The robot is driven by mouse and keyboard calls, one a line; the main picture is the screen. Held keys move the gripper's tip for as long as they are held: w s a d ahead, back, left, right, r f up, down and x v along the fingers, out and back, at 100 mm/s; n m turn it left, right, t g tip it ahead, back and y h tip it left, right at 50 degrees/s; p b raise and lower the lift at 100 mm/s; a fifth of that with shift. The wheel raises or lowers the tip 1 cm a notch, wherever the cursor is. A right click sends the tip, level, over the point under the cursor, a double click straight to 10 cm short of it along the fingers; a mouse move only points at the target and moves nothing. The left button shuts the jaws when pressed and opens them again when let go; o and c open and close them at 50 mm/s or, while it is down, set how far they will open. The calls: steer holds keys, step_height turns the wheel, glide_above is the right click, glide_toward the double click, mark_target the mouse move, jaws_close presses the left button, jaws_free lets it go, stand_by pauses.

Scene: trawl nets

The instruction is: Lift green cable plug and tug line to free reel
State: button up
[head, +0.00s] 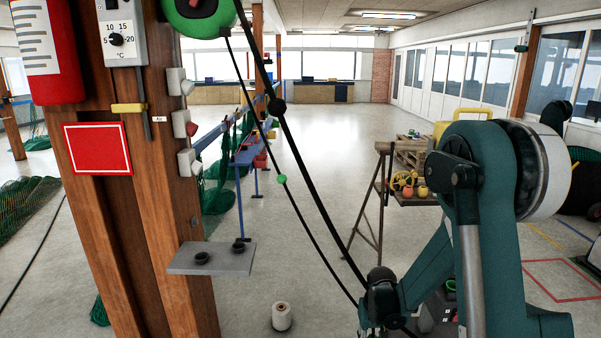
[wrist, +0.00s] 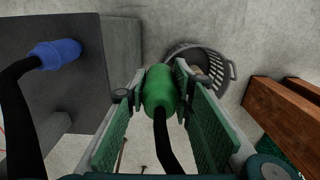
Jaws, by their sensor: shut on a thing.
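In the wrist view my gripper (wrist: 158,72) is shut on the green plug (wrist: 159,90), with one ribbed green pad on each side of it. A black cable (wrist: 166,150) runs from the plug toward the bottom of the picture. The green reel (head: 203,14) hangs at the top of the head view, beside the wooden post. A thin dark line (head: 250,100) with a green bead (head: 282,179) runs from the reel down toward my arm. In the head view I cannot make out my fingers or the held plug.
In the wrist view a blue plug (wrist: 56,54) on a black cable is at a grey box (wrist: 85,85) on the left. A grey basket (wrist: 226,68) and wooden beams (wrist: 285,115) are to the right. In the head view a small grey shelf (head: 212,262) juts from the wooden post (head: 165,215).

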steer(key=s+d+f+b, duration=0.2)
steer(key=d+f+b, duration=0.1)
steer(key=f+b, duration=0.1)
steer(key=s+d+f+b, duration=0.2)
steer(key=d+f+b, duration=0.1)
steer(key=f, duration=0.3)
steer(key=shift+s+d+f+b, duration=0.2)
steer(key=shift+s+f+b, duration=0.15)
steer(key=shift+b, duration=0.25)
